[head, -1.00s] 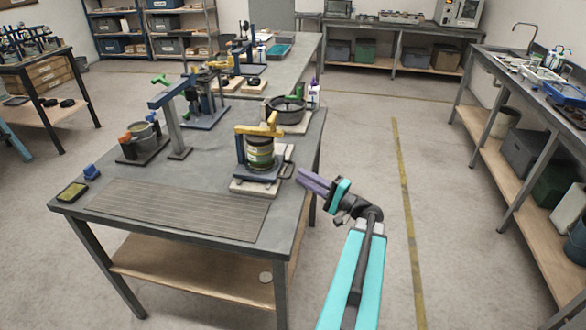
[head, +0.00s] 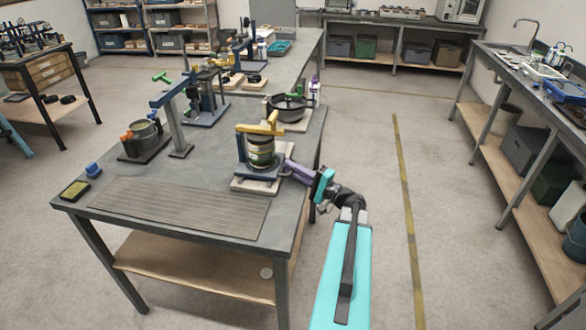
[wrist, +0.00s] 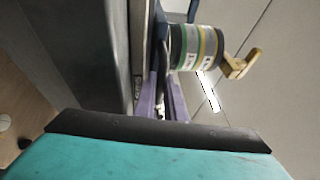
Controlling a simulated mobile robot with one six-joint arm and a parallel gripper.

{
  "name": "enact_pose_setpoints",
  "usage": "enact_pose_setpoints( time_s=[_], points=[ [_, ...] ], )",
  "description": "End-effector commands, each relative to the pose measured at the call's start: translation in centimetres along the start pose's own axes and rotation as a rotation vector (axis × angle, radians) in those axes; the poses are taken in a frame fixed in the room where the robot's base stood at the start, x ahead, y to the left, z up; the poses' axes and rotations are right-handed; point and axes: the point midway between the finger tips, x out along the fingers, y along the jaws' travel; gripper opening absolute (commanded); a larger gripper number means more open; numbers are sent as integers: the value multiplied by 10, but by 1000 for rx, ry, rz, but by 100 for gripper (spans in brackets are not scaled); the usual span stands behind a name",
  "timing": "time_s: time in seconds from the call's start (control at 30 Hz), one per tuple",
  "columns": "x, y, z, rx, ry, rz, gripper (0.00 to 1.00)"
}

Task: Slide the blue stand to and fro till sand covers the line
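The blue stand (head: 257,174) sits on a pale base plate (head: 246,186) near the right edge of the front table. It carries an upright, banded round jar (head: 261,151) under a yellow clamp arm (head: 261,126). In the wrist view the jar (wrist: 190,47) lies sideways and the yellow arm (wrist: 241,63) is right of it. Sand and the line cannot be made out. My gripper (head: 288,167) is at the stand's right side, by its handle. In the wrist view its purple fingers (wrist: 163,100) are apart, pointing at the stand. Whether they touch the handle is hidden.
A ribbed grey mat (head: 180,206) covers the front of the table. A black pan (head: 289,107) stands behind the stand, and a grey post with a blue arm (head: 178,125) stands to its left. The floor right of the table is clear.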

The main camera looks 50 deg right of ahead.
Motion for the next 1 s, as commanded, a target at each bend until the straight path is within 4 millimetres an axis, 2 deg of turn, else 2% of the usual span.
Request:
enact_pose_setpoints(
  time_s=[0.37, 1.0],
  points=[
    [1, 2, -4, -1, 0, 1, 0],
    [27, 3, -69, -2, 0, 2, 0]
  ],
)
